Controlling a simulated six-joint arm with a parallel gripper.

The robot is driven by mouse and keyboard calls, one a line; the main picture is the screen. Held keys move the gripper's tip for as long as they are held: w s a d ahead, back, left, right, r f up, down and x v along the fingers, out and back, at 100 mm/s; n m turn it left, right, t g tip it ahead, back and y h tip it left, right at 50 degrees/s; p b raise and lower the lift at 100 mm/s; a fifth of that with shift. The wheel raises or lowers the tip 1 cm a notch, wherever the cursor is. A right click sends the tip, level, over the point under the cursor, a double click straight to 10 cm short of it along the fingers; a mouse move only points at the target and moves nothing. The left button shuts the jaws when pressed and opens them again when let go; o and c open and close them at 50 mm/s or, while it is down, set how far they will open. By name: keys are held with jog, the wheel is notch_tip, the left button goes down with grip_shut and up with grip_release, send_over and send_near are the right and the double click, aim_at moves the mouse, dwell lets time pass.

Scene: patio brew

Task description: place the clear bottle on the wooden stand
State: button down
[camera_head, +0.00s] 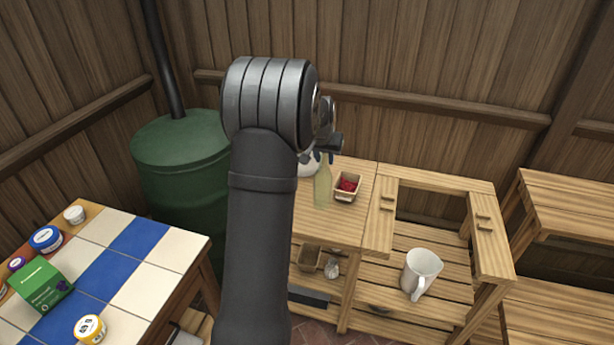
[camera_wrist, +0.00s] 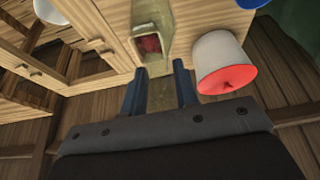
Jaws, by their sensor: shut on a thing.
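The clear bottle (camera_head: 322,188) looks pale yellow-green and upright in the head view, below my gripper (camera_head: 328,154). My gripper is shut on its upper part. In the wrist view, the bottle (camera_wrist: 161,96) lies between the two blue-grey fingers of my gripper (camera_wrist: 160,90). The bottle overlaps a wooden bench top (camera_head: 310,228); I cannot tell if its base touches it. A slatted wooden stand (camera_head: 440,181) adjoins the bench on the right, with a cut-out top and a lower shelf. My arm hides part of the bench.
A small box of red pieces (camera_head: 346,198) sits close right of the bottle. A white container (camera_head: 308,166) is behind it, with a red face in the wrist view (camera_wrist: 228,80). A white mug (camera_head: 420,272) stands on the lower slats. A tiled table (camera_head: 185,255) is at left.

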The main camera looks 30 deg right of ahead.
jog(key=w+a+f, duration=0.3)
jog(key=w+f, duration=0.4)
jog(key=f, duration=0.1)
jog(key=shift+a+f, duration=0.25)
jog(key=shift+f, duration=0.25)
jog(key=c, duration=1.1)
grip_release()
jog(key=v, duration=1.2)
jog(key=shift+d, duration=0.1)
jog(key=shift+w, duration=0.1)
